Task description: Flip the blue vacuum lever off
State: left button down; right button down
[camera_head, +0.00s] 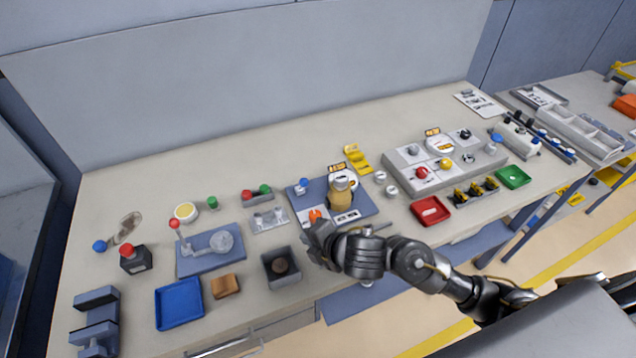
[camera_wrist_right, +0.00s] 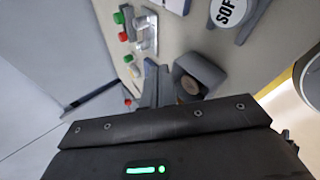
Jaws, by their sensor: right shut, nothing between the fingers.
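A blue-grey panel (camera_head: 362,206) on the bench carries a tan bottle-like part (camera_head: 340,195), a small blue-tipped control (camera_head: 302,185) at its back left and an orange-tipped control (camera_head: 315,215) at its front. The blue tip looks like the vacuum lever; its exact tilt is too small to tell. My right gripper (camera_head: 314,246) is over the panel's front left edge, just in front of the orange tip and apart from the blue one. In the right wrist view its fingers (camera_wrist_right: 154,84) are shut and empty. My left gripper is not in view.
An open grey box (camera_head: 280,268) with a dark round piece stands just left of my right gripper; it also shows in the wrist view (camera_wrist_right: 200,72). A grey switch block (camera_head: 268,218) is left of the panel. A red tray (camera_head: 430,210) lies to the right. Bare bench lies behind the panel.

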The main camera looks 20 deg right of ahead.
jog(key=w+a+r+n+y, duration=0.15)
jog(key=w+r+n, duration=0.25)
jog(key=n, duration=0.6)
jog(key=n+g+h, duration=0.2)
jog(key=n+h, duration=0.1)
jog(key=n, duration=1.2)
send_near(302, 184)
jog(key=s+d, duration=0.2)
jog(key=d, duration=0.2)
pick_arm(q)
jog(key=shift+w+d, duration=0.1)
pick_arm(e)
jog(key=shift+a+r, duration=0.1)
jog(key=shift+r, duration=0.15)
jog(key=shift+f, duration=0.1)
pick_arm(q)
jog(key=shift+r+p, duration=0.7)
jog(key=shift+p, duration=0.05)
pick_arm(e)
jog(key=x, duration=1)
jog(key=shift+w, duration=0.1)
